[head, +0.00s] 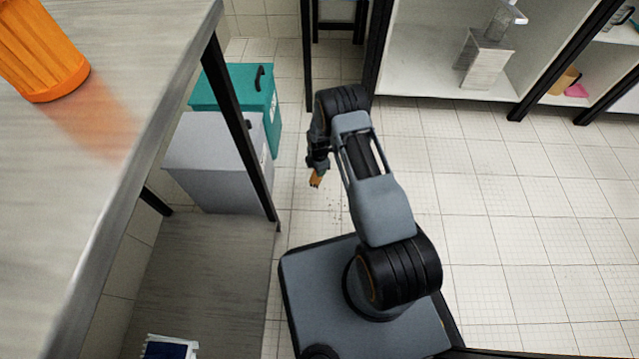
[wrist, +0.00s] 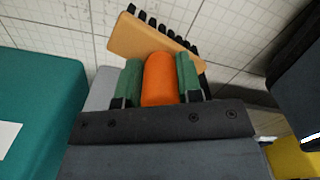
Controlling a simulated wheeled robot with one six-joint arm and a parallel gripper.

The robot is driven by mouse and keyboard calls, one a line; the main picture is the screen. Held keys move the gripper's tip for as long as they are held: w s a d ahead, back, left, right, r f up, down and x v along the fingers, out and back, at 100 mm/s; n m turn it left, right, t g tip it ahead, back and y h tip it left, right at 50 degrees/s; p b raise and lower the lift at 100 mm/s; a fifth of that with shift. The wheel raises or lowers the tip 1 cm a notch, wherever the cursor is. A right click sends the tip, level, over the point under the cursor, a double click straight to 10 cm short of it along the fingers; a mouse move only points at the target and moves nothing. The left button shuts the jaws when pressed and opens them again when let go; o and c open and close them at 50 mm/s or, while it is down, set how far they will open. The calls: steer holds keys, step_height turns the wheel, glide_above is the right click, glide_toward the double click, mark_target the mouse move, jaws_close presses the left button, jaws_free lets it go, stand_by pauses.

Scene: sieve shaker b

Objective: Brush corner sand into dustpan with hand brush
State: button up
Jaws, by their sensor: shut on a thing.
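The hand brush has an orange handle, a tan block (wrist: 150,42) and a row of black bristles in the wrist view. My gripper (wrist: 160,78) is shut on the orange handle, with a green finger pad on each side. In the head view my gripper (head: 318,160) hangs above the tiled floor and the brush (head: 315,180) points down from it. Small brown sand specks (head: 338,208) lie on the tiles just right of and below the brush. I cannot make out a dustpan for certain.
A teal box (head: 262,88) and a grey box (head: 215,150) stand left of my gripper, beside a black table leg (head: 240,130). An orange container (head: 40,50) stands on the tabletop. A yellow thing (wrist: 295,160) shows in the wrist view. Floor to the right is clear.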

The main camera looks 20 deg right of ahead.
mark_target(320, 180)
steer(key=f+n, duration=0.1)
steer(key=f, duration=0.1)
steer(key=f+n+b, duration=0.1)
steer(key=f, duration=0.2)
steer(key=s+f+n, duration=0.1)
steer(key=f, duration=0.1)
steer(key=shift+f+n, duration=0.25)
steer(key=shift+n, duration=0.05)
steer(key=shift+f+b, duration=1.75)
steer(key=shift+f, duration=0.55)
steer(key=shift+d+r, duration=0.1)
steer(key=shift+r, duration=0.05)
steer(key=shift+w+r, duration=0.1)
steer(key=shift+r, duration=0.05)
steer(key=shift+f, duration=0.2)
steer(key=shift+f, duration=1)
